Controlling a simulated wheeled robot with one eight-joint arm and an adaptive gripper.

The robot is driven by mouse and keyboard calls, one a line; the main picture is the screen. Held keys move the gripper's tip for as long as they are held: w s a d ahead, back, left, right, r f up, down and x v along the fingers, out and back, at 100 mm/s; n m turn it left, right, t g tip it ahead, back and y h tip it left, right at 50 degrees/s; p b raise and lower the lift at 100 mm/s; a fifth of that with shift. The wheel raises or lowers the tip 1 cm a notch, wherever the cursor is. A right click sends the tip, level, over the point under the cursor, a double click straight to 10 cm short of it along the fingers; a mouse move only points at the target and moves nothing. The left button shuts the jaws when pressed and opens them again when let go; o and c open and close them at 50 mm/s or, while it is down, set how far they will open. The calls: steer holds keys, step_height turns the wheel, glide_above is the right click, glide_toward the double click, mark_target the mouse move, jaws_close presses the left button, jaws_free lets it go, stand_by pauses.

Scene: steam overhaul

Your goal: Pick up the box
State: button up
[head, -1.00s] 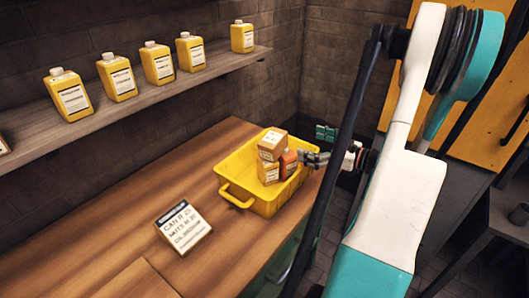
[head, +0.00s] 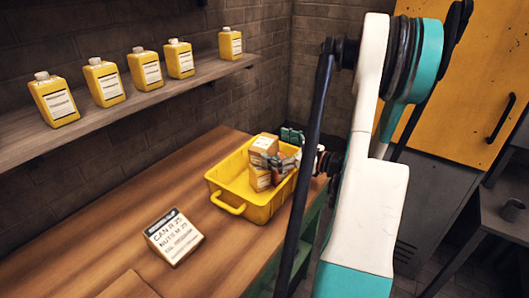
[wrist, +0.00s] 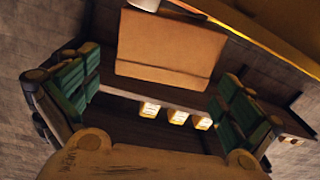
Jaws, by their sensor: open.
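A small brown cardboard box (head: 264,146) with a white label sits on top of another box (head: 259,179) inside the yellow crate (head: 229,199) on the wooden bench. My gripper (head: 285,150) is open at the right side of the upper box, with its fingers at crate height, and partly covers the crate's contents. In the wrist view a plain tan box face (wrist: 170,45) fills the upper middle, between the green-padded fingers of my gripper (wrist: 158,92). I see gaps between it and both fingers there. Whether a finger touches a box cannot be told in the head view.
A labelled block reading "CAN" and "NUTS" (head: 174,236) lies on the bench (head: 110,250) left of the crate. Several yellow bottles (head: 105,82) stand on the wall shelf (head: 130,112). A yellow cabinet (head: 470,85) stands at the right. The crate walls surround the boxes.

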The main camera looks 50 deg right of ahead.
mark_target(272, 146)
steer(key=shift+w+a+b, duration=0.25)
steer(key=shift+w, duration=0.7)
steer(key=shift+w+a+b, duration=0.2)
steer(key=shift+w+b, duration=0.05)
steer(key=shift+w, duration=0.7)
steer(key=c, duration=1.5)
steer(key=shift+r, duration=0.15)
step_height(272, 146, up, 20)
steer(key=p, duration=0.7)
